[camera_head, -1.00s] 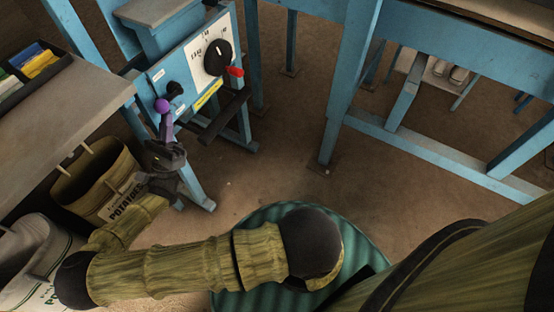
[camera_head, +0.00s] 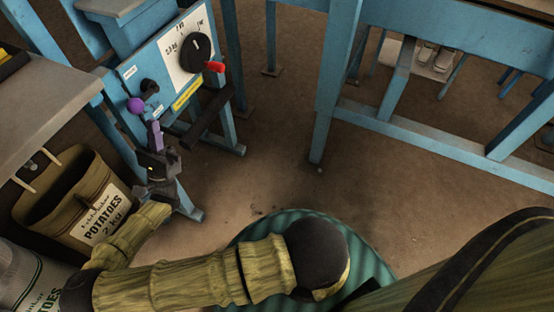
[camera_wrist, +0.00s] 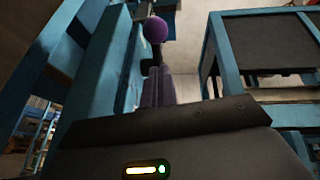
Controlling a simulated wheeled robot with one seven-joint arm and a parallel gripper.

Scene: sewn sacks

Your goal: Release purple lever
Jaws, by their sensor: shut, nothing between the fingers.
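The purple lever shows as a purple ball knob (camera_head: 135,105) on the front of a blue machine panel (camera_head: 150,68) at the upper left. The ball also shows at the top of the wrist view (camera_wrist: 156,30), with a short dark stem below it. My gripper (camera_head: 153,124) is just below and right of the ball in the head view. Its narrow purple-grey fingers are together and empty. In the wrist view the shut fingers (camera_wrist: 155,75) point up toward the ball. Whether the fingertips touch the lever cannot be told.
A black knob (camera_head: 148,86) is beside the lever. A potato sack (camera_head: 97,215) stands lower left, beside a grey-topped table (camera_head: 40,110). Blue frame legs (camera_head: 322,130) stand at right. Floor between is clear.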

